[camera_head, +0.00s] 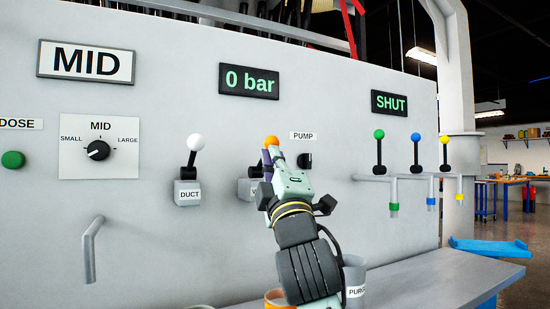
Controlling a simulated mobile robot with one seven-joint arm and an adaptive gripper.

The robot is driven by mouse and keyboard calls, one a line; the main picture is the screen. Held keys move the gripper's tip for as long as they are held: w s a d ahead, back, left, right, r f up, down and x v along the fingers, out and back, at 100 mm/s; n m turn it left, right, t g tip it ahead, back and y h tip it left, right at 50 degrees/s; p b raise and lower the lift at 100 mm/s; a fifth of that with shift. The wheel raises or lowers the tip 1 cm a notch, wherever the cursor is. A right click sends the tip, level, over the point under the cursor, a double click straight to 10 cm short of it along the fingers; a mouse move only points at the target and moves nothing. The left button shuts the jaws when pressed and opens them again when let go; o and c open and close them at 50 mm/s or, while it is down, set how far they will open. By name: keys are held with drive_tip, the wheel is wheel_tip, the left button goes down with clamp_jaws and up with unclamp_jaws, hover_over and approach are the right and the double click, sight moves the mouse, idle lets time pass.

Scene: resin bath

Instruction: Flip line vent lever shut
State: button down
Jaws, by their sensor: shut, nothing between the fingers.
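A lever with an orange knob (272,141) stands on the grey panel, on a small box (246,190) whose label is mostly hidden; only a first letter like V shows. The knob is up, and my gripper covers most of the lever's stem. My gripper (267,159) is shut and empty, its tip just below the orange knob in the picture. I cannot tell whether it touches the lever. No label reading line vent is legible.
A white-knobbed lever (195,143) on the DUCT box (187,194) stands to the left. A PUMP switch (305,160) is close on the right. Green, blue and yellow levers (416,150) stand farther right under a SHUT display (390,103). A PURGE cup (355,275) stands below.

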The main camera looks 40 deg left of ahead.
drive_tip(key=shift+w+a+r+n+g+h+p, duration=0.2)
drive_tip(key=shift+r+g+p, duration=0.25)
drive_tip(key=shift+r+p, duration=0.35)
drive_tip(key=shift+s+a+r+n+g+h+p, duration=0.1)
drive_tip(key=shift+r+n+g+h+p, duration=0.15)
drive_tip(key=shift+r+g+p, duration=0.5)
drive_tip(key=shift+w+a+t+p, duration=0.15)
drive_tip(key=shift+t+p, duration=0.15)
drive_tip(key=shift+p, duration=0.4)
drive_tip(key=a+r+p, duration=0.1)
drive_tip(key=w+a+r+p, duration=0.1)
drive_tip(key=r, duration=0.1)
drive_tip(key=shift+a+p, duration=0.35)
drive_tip(key=shift+p, duration=0.05)
drive_tip(key=shift+s+a+p+x, duration=0.1)
drive_tip(key=shift+p+x, duration=0.25)
drive_tip(key=shift+x, duration=0.45)
drive_tip(key=shift+s+a+p+x, duration=0.15)
drive_tip(key=shift+p+x, duration=0.2)
drive_tip(key=shift+x, duration=0.4)
drive_tip(key=shift+f, duration=0.1)
wheel_tip(320, 180, up, 3)
drive_tip(key=b, duration=0.2)
hover_over(272, 140)
drive_tip(key=s+d, duration=0.6)
drive_tip(key=shift+d+f, duration=0.15)
drive_tip(key=shift+d, duration=0.05)
drive_tip(key=shift+w, duration=0.1)
